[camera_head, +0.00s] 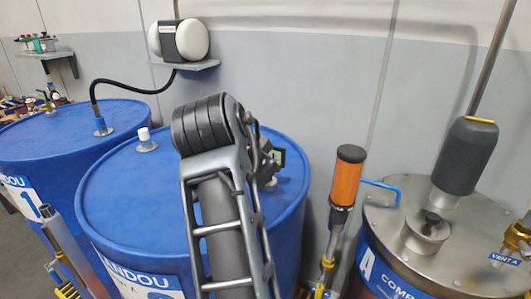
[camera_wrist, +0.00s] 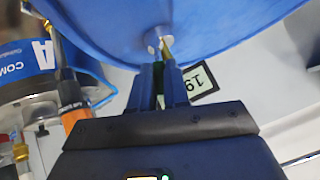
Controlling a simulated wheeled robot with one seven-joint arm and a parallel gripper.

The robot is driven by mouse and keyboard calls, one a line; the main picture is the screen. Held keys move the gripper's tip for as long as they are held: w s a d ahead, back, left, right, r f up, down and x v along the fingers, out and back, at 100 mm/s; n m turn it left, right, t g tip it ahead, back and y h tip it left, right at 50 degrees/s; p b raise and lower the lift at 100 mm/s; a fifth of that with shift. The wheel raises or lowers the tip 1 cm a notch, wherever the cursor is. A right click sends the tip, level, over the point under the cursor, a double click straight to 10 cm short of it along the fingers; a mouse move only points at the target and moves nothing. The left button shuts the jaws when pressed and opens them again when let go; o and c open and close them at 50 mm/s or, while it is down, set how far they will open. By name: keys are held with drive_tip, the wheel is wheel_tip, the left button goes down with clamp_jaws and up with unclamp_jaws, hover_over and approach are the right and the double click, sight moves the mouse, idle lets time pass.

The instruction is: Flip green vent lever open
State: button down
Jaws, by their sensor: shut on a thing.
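My gripper (camera_wrist: 160,70) is at the blue drum (camera_wrist: 110,25), close to a pale round fitting (camera_wrist: 153,40) with a brass-coloured part on the drum's top. A narrow strip of green, the vent lever (camera_wrist: 160,77), shows between the two fingers, which are shut on it. Most of the lever is hidden by the fingers, so its angle cannot be told. In the head view my arm covers most of the gripper above the middle blue drum (camera_head: 125,190).
A steel-topped drum (camera_head: 385,220) with a grey pump (camera_head: 467,155) stands at right. An orange-handled tool (camera_head: 347,180) stands between the drums. Another blue drum (camera_head: 50,135) with a black hose is at left. A wall shelf (camera_head: 190,66) is behind.

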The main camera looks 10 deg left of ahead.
drive_tip(key=shift+w+a+n+g+h+p, duration=0.2)
drive_tip(key=shift+a+n+h+p, duration=0.15)
drive_tip(key=shift+h+p, duration=0.3)
drive_tip(key=shift+w+a+n+g+h+p, duration=0.1)
drive_tip(key=shift+a+n+g+h+p, duration=0.2)
drive_tip(key=shift+h+p, duration=0.35)
drive_tip(key=c, duration=1.1)
unclamp_jaws()
drive_tip(key=shift+a, duration=0.1)
drive_tip(key=b+v, duration=0.1)
drive_tip(key=v, duration=0.7)
drive_tip(key=shift+b, duration=0.35)
drive_tip(key=shift+f, duration=0.1)
